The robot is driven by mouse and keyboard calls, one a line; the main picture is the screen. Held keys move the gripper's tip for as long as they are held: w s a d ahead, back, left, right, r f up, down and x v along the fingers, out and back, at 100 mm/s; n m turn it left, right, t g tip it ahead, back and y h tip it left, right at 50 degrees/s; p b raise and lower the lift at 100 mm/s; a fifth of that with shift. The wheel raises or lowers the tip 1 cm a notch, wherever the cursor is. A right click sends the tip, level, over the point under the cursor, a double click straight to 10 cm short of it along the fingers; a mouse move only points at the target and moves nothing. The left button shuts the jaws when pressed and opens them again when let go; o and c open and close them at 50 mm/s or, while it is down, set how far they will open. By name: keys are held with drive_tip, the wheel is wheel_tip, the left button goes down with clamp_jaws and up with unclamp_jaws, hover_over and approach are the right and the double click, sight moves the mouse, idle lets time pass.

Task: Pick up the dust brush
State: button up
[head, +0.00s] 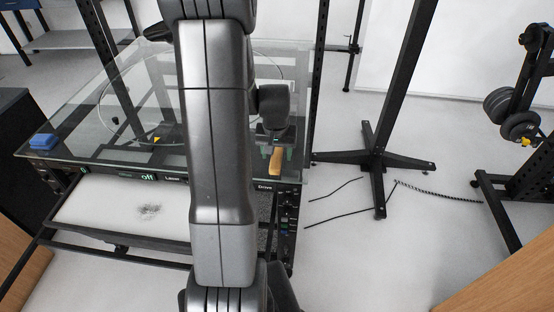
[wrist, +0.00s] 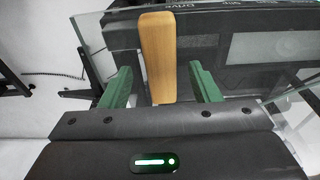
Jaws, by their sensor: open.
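A wooden handle, likely the dust brush (head: 275,161), lies at the front right edge of the glass tabletop in the head view. In the wrist view the handle of the dust brush (wrist: 158,55) points up the picture between the two green fingers. My gripper (wrist: 160,80) is open, with one finger on each side of the handle and a visible gap on both sides. In the head view my gripper (head: 275,145) is right at the handle and partly hides it. I cannot see bristles in either view.
The glass turntable top (head: 120,90) has a blue block (head: 43,141) at its left front edge. A control panel (head: 283,222) and a white tray (head: 120,210) are below. A black stand (head: 375,155) is to the right. My arm hides the table's middle.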

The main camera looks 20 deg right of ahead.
sight(276, 156)
drive_tip(key=shift+w+f, duration=0.2)
drive_tip(key=shift+f, duration=1.15)
drive_tip(key=c, duration=1.2)
drive_tip(key=shift+o, duration=0.2)
drive_tip(key=shift+r, duration=0.15)
wheel_tip(276, 156, up, 10)
drive_tip(key=shift+f+b, duration=0.1)
drive_tip(key=shift+b, duration=0.2)
